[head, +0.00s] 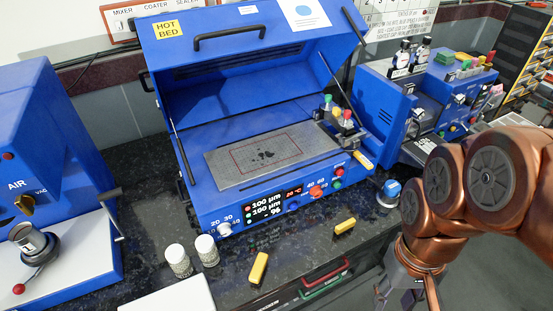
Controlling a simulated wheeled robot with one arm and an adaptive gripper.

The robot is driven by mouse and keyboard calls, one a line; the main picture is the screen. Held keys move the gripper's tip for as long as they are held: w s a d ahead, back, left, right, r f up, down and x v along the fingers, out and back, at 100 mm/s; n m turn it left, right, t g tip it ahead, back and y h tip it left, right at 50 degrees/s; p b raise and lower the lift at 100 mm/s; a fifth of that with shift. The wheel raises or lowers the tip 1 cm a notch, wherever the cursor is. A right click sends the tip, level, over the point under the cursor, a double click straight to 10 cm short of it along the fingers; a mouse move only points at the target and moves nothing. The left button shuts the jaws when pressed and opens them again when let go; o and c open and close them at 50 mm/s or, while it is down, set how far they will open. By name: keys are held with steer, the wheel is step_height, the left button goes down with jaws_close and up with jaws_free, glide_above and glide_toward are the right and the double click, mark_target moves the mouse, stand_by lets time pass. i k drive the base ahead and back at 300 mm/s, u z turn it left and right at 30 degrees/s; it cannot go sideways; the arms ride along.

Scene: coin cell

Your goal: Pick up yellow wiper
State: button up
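Several small yellow pieces are in the head view, and I cannot tell for sure which is the wiper. One yellow block (258,268) lies on the dark counter (229,284) in front of the blue hot bed machine. A second, smaller yellow block (345,227) lies on the counter to its right. A yellow piece (363,160) sits on the machine's right front edge. My gripper (402,294) is at the bottom right, right of both counter blocks and apart from them. It is partly hidden and cut off by the frame, so its fingers are unclear.
The blue hot bed (272,165) stands with its lid raised. Two white-lidded jars (192,257) and a white box (170,298) are left of the yellow block. A blue-topped round item (389,194) stands near my arm. Red and green handles (325,278) show at the counter front.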

mark_target(341, 229)
steer(key=k, duration=0.95)
steer(key=u, duration=0.7)
steer(key=i, duration=0.6)
steer(key=u, duration=0.35)
